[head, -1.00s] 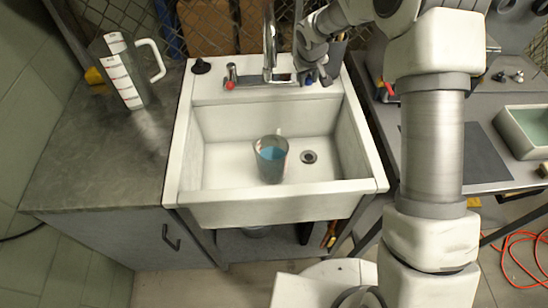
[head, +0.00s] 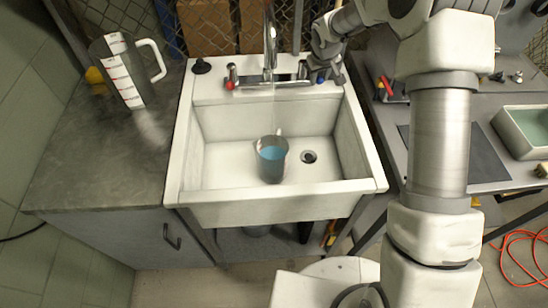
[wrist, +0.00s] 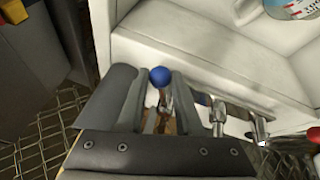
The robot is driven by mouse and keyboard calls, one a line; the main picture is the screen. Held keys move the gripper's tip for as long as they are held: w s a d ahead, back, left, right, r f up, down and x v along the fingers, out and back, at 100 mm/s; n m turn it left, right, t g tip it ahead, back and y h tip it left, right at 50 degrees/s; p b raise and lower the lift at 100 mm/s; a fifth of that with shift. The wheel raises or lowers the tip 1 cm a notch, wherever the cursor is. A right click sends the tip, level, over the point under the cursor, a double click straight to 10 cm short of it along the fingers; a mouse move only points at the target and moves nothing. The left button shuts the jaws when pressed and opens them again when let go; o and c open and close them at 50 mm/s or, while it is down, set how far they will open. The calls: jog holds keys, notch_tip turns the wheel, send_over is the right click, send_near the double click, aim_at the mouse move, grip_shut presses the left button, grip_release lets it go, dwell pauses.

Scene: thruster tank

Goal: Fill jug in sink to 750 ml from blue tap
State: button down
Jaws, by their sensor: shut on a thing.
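The jug (head: 272,168) stands upright in the white sink (head: 220,208), left of the drain, with bluish liquid in it. I cannot read its level against the marks. The jug also shows at the top right of the wrist view (wrist: 292,9). The chrome spout (head: 269,45) hangs above and behind it; a faint streak below may be water. My gripper (head: 322,76) is at the blue tap, on the sink's back right. In the wrist view the blue knob (wrist: 160,76) sits between my gripper's fingers (wrist: 157,92), which are shut on the blue tap's handle.
The red tap (head: 230,78) is left of the spout. A second marked jug (head: 122,72) stands on the left counter (head: 95,160). A black stopper (head: 201,65) sits on the sink's back left corner. Wire mesh rises behind the sink.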

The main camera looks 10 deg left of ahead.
jog(key=shift+d, duration=0.1)
dwell(0.5)
jog(key=shift+s+a+f+b, duration=0.1)
jog(key=shift+a+b, duration=0.15)
jog(key=shift+b, duration=0.05)
jog(key=a, duration=0.1)
jog(key=s+a+b, duration=0.1)
jog(key=a, duration=0.1)
jog(key=shift+s+a+b, duration=0.25)
jog(key=shift+a+b, duration=0.05)
jog(key=shift+a, duration=0.05)
jog(key=shift+a+r, duration=0.2)
jog(key=shift+w+d+r+p, duration=0.1)
jog(key=shift+w+d+p, duration=0.25)
jog(key=shift+d, duration=0.5)
jog(key=shift+w+d+p, duration=0.1)
jog(key=shift+w+d, duration=0.4)
jog(key=shift+d, duration=0.3)
jog(key=shift+w+d, duration=0.3)
jog(key=shift+d, duration=0.4)
